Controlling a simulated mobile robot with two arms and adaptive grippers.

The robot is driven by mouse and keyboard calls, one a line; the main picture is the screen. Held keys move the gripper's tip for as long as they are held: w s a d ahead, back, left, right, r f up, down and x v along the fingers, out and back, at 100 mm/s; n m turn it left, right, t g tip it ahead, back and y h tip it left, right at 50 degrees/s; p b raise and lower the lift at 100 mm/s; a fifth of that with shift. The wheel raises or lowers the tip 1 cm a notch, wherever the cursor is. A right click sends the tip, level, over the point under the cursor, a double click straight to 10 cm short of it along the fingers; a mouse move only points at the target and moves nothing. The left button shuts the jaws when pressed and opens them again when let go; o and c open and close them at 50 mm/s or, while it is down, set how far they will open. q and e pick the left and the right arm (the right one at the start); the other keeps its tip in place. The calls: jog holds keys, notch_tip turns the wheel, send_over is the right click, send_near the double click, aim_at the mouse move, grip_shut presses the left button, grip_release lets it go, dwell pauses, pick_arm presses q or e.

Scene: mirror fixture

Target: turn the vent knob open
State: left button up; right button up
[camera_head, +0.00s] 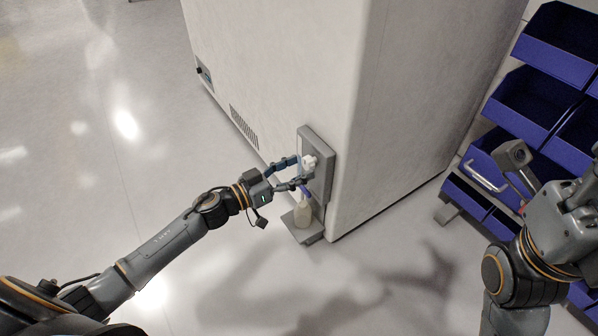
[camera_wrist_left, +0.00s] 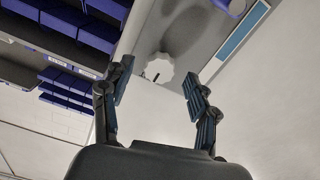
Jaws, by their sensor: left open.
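The white vent knob (camera_head: 309,163) sits on a grey panel (camera_head: 322,181) on the side of the pale cabinet. My left gripper (camera_head: 293,171) is open at the panel, with its fingers close to the knob. In the left wrist view the scalloped knob (camera_wrist_left: 159,67) shows beyond and between the two open fingers (camera_wrist_left: 160,88), with a small dark mark on it. I cannot tell whether a finger touches it. My right arm shows at the right of the head view, but its fingers cannot be made out.
Blue bins (camera_head: 540,104) fill a rack at the right. A vent grille (camera_head: 244,127) is on the cabinet's left face. The floor at left is clear.

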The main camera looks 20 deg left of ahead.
pick_arm(q)
jog(key=shift+w+d, duration=0.3)
jog(key=shift+w, duration=0.1)
jog(key=c, duration=1.2)
